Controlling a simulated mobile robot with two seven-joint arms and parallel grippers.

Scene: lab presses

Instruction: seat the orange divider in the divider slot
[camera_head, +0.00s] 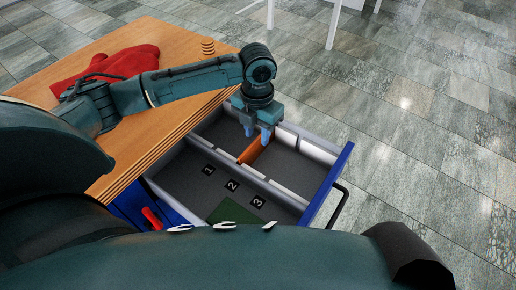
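The orange divider (252,152) stands on edge in the far half of the open drawer (330,183). Its near end is at the white middle rail (224,152), close to a gap between rail pieces. Whether it is fully down in the slot, I cannot tell. My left gripper (257,138) points down over the divider's upper far part. Its two blue fingertips are apart, with a visible gap between them, one to each side of the divider's top. My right gripper is not in view.
The drawer has labels 1, 2 and 3 (232,185) and a green piece (234,211) in its near half. Its black handle (339,206) faces right. A red cloth (118,64) and a small ribbed wooden piece (208,46) are on the wooden top (180,42).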

